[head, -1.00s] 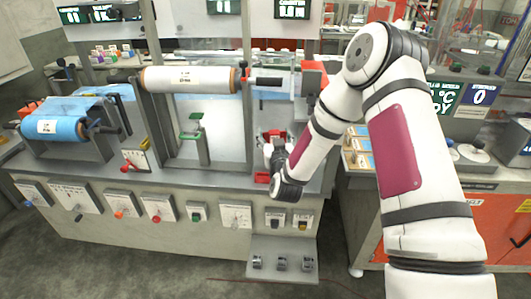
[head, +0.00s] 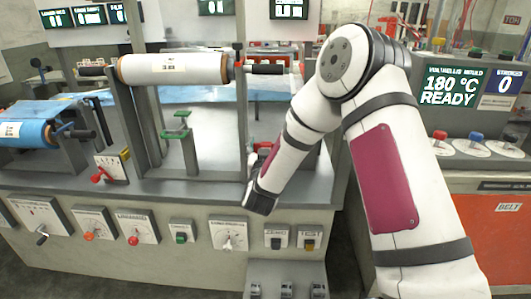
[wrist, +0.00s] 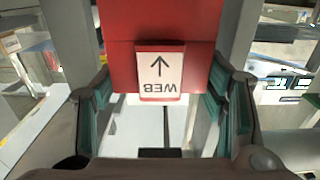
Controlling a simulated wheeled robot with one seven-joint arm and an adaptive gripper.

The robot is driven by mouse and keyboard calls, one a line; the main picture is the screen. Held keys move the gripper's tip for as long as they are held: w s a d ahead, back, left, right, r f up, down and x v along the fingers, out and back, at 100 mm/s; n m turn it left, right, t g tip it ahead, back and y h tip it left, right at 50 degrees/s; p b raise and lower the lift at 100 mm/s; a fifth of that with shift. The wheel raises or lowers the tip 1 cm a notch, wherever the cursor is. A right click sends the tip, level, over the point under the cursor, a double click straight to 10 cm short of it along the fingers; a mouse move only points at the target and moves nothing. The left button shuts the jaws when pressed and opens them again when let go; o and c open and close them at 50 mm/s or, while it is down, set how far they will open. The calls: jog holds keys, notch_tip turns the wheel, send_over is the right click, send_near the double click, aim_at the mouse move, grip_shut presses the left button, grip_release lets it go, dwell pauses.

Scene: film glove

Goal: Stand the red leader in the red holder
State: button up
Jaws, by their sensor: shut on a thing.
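A red block, which I take for the red leader (wrist: 125,62), fills the upper middle of the wrist view. It has a white label with a black arrow and the word WEB, upside down in this view. My gripper (wrist: 160,95) is shut on it, with one green-padded finger at each side. In the head view my forearm hides most of my gripper. A small red part (head: 265,149) shows just beyond the wrist, and I cannot tell whether it is the leader. I cannot make out the red holder in either current view.
A white roller (head: 175,68) hangs in a grey frame at the left, with a green stand (head: 176,135) beneath it. A blue roll (head: 25,134) lies further left. Knobs and switches line the bench front (head: 160,250). A display (head: 452,86) reads 180 °C READY.

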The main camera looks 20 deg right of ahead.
jog(key=shift+f, duration=0.1)
dwell(0.4)
jog(key=shift+f+b, duration=2.45)
jog(key=shift+f, duration=0.35)
jog(key=shift+b, duration=0.7)
jog(key=shift+f+b, duration=1.95)
jog(key=shift+f, duration=0.05)
jog(key=o, duration=1.3)
jog(key=shift+c, duration=0.2)
jog(key=shift+s, duration=0.1)
jog(key=v, duration=1.2)
